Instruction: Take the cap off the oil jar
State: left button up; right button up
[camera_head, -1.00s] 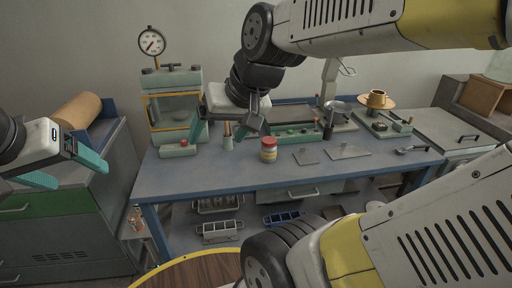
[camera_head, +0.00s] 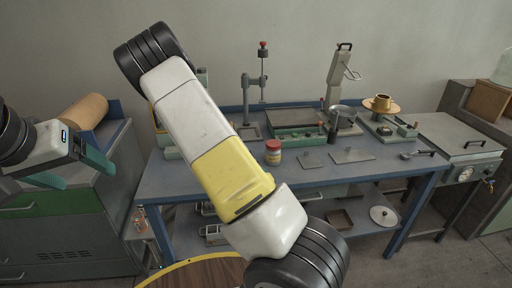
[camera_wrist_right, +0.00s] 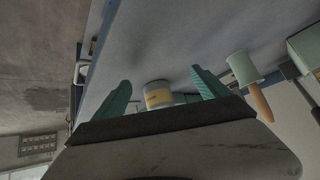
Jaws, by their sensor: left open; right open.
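The jar (camera_head: 274,158), pale with a yellowish label, stands upright on the bench with its red cap (camera_head: 273,145) on top. In the right wrist view a pale container with a yellow label (camera_wrist_right: 158,97) shows between the fingers, apart from them; I cannot tell if it is the same jar. My right gripper (camera_wrist_right: 160,78) is open and empty there; it does not show in the head view. My left gripper (camera_head: 85,175) is open and empty at the far left, well away from the jar.
The blue-edged bench (camera_head: 330,176) has flat grey plates (camera_head: 350,154) right of the jar and a green-edged tray (camera_head: 297,118) behind it. A brown roll (camera_head: 84,111) lies on the left cabinet. My right arm hides the bench's left part.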

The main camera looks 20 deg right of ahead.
aim_at(270, 154)
jog(key=d+h, duration=0.1)
jog(key=w+d+h, duration=0.1)
jog(key=d, duration=0.1)
jog(key=d+t+h, duration=0.1)
jog(key=d+h, duration=0.1)
jog(key=shift+w+r, duration=0.25)
jog(key=shift+w, duration=0.1)
jog(key=shift+w+d+r+t+h, duration=0.3)
jog(key=shift+d+h, duration=0.1)
jog(key=shift+d, duration=0.15)
jog(key=x, duration=0.7)
jog(key=shift+d, duration=0.3)
jog(key=shift+r, duration=0.1)
jog(key=c, duration=1.7)
jog(key=shift+c, duration=0.2)
